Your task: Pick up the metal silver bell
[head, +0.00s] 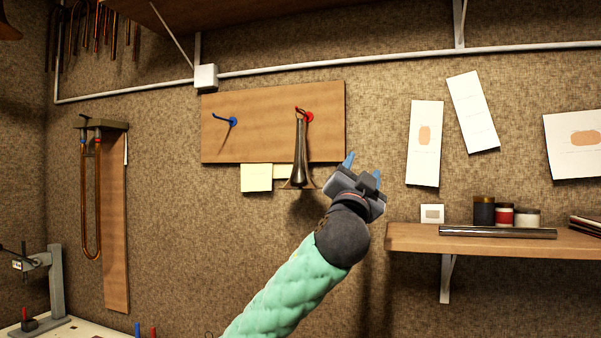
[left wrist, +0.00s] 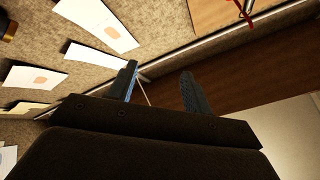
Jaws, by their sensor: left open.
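The metal silver bell (head: 299,158) hangs mouth-down from the red hook (head: 308,117) on the wooden wall board (head: 255,130) in the head view. My left gripper (head: 363,168) is to the right of the bell, apart from it, with its blue fingertips pointing up. It is open and nothing shows between the fingers. The left wrist view shows the open fingers (left wrist: 160,85); a red hook (left wrist: 243,10) shows at its top right, and the bell's body cannot be made out there. My right gripper is in neither view.
A blue hook (head: 232,121) on the board is empty. Pale notes (head: 256,177) are below the board. A wooden shelf (head: 420,237) at right carries several jars and a metal tube (head: 497,232). Papers (head: 424,142) are on the wall above it. A tall board (head: 115,220) holds brass tubing at left.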

